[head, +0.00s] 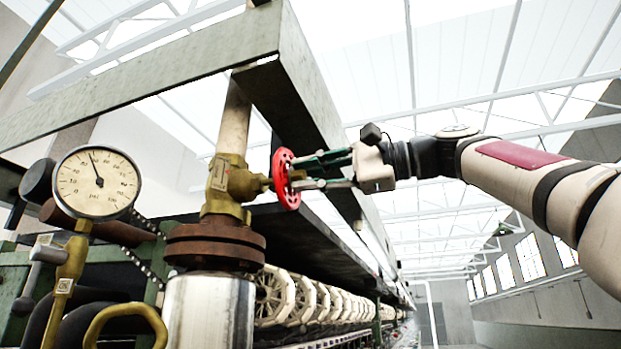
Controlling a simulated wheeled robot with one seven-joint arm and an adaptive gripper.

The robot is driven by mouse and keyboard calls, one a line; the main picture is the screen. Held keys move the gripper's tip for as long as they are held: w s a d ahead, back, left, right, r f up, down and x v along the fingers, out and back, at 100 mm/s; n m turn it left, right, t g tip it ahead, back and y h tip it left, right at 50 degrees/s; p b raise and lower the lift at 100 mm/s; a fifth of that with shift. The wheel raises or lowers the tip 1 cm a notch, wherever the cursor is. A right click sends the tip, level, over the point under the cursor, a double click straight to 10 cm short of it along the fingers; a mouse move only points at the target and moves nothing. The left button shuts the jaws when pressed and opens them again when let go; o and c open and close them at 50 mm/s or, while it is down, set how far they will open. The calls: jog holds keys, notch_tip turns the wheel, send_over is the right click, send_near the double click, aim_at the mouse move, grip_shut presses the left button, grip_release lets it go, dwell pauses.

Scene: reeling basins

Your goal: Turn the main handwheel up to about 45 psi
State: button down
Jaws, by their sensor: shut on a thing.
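The red handwheel (284,180) sits upright on the side of a brass valve (231,183), seen nearly edge-on. My gripper (304,172) reaches it from the right. Its green-grey fingers are shut on the handwheel's rim; the exact contact is small and partly hidden by the wheel. A round white pressure gauge (97,196) marked psi stands at the left. Its black needle points up and slightly left. The dial's numbers are too small to read surely.
A rusty flange (214,244) and a pale metal cylinder (208,313) are below the valve. A green steel frame (140,82) passes overhead and behind. A brass lever valve (66,270) and a brass ring handle (125,322) are at lower left. Right of the machine is open.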

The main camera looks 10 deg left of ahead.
jog(key=c, duration=1.5)
grip_release()
jog(key=shift+d, duration=0.1)
jog(key=shift+s+d+b, duration=0.15)
jog(key=shift+d+b, duration=0.15)
jog(key=shift+d, duration=0.8)
jog(key=shift+s+d+b, duration=0.2)
jog(key=shift+d+b, duration=0.05)
jog(key=shift+d, duration=0.9)
jog(key=shift+s+d+b, duration=0.15)
jog(key=shift+d+b, duration=0.15)
jog(key=shift+d, duration=0.8)
